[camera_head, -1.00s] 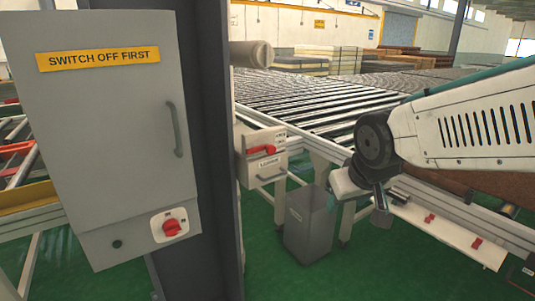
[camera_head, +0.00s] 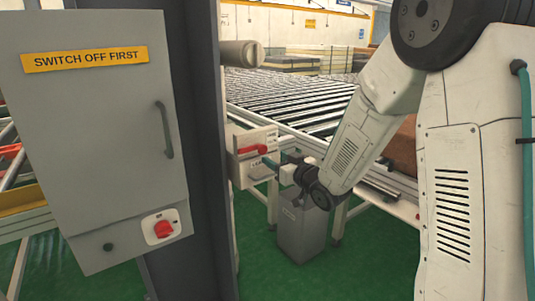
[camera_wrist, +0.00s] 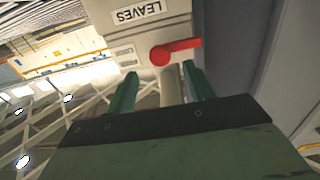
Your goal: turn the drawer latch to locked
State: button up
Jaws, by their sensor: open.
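The drawer latch is a red lever (camera_head: 258,151) on the front of a pale drawer unit (camera_head: 240,172) at the side of the roller bed. The lever lies roughly level there. In the wrist view the red lever (camera_wrist: 178,50) points right from its round pivot, below a label reading LEAVES (camera_wrist: 136,13). My gripper (camera_head: 270,163) is at the front of the drawer unit, just below and right of the lever. In the wrist view its two green fingers (camera_wrist: 159,72) are apart, with their tips close to the lever. A pale bar shows between them. Contact with the lever cannot be told.
A grey cabinet (camera_head: 100,190) marked SWITCH OFF FIRST, with a red rotary switch (camera_head: 163,229), stands at left beside a dark column (camera_head: 190,120). A grey bin (camera_head: 301,235) stands under my wrist. The roller bed (camera_head: 290,100) extends behind.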

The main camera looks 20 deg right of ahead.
aim_at(264, 151)
jog(key=x, duration=0.5)
jog(key=shift+w+a, duration=0.1)
jog(key=shift+w, duration=0.25)
grip_shut()
